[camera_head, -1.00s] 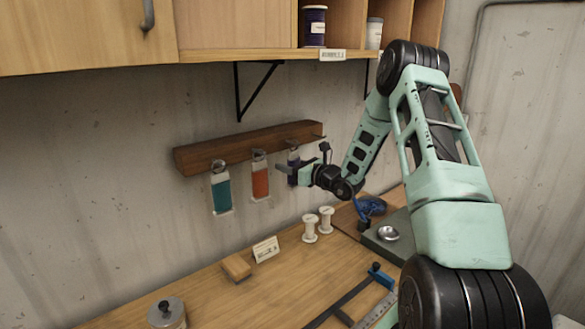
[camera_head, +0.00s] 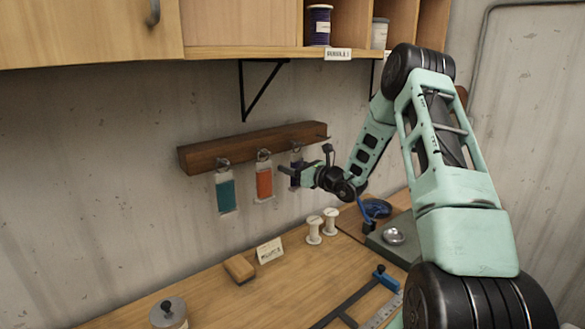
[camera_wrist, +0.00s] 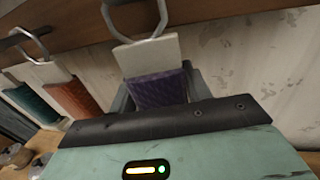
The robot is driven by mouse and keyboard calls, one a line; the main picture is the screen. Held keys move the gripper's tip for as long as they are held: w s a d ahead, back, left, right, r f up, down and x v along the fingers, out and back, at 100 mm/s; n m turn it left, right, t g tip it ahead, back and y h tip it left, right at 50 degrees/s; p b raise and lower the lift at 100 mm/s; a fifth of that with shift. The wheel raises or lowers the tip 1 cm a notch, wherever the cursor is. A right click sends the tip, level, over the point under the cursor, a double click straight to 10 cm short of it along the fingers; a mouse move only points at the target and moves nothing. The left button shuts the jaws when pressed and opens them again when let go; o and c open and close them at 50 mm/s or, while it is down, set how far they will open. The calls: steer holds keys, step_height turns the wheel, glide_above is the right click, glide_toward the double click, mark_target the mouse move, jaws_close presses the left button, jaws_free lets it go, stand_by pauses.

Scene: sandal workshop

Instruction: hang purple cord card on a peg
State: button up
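The purple cord card (camera_wrist: 158,90) has a white top tab and a wire ring, and fills the middle of the wrist view. In the head view its ring (camera_head: 297,149) is at the right part of the wooden peg rail (camera_head: 235,150), but the card is mostly hidden by my gripper. My gripper (camera_head: 288,171) is at the card, with its fingers (camera_wrist: 160,88) on either side of it. Whether they press on the card cannot be told. The ring's top is cut off in the wrist view, so its seat on the peg is unclear.
A teal card (camera_head: 226,192) and an orange card (camera_head: 264,180) hang to the left on the rail. Below are white spools (camera_head: 314,230), a label stand (camera_head: 269,251), a wooden block (camera_head: 239,269) and a lidded jar (camera_head: 168,314). A shelf (camera_head: 235,54) overhangs the rail.

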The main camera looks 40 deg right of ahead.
steer(key=o, duration=0.4)
steer(key=shift+s+d+b, duration=0.45)
steer(key=shift+s+b, duration=0.65)
steer(key=shift+s, duration=1.75)
steer(key=shift+s+d+b, duration=0.45)
steer(key=shift+s+b, duration=0.65)
steer(key=shift+s, duration=1.8)
steer(key=shift+s+d+b, duration=0.45)
steer(key=shift+s+b, duration=0.65)
steer(key=shift+s, duration=1.75)
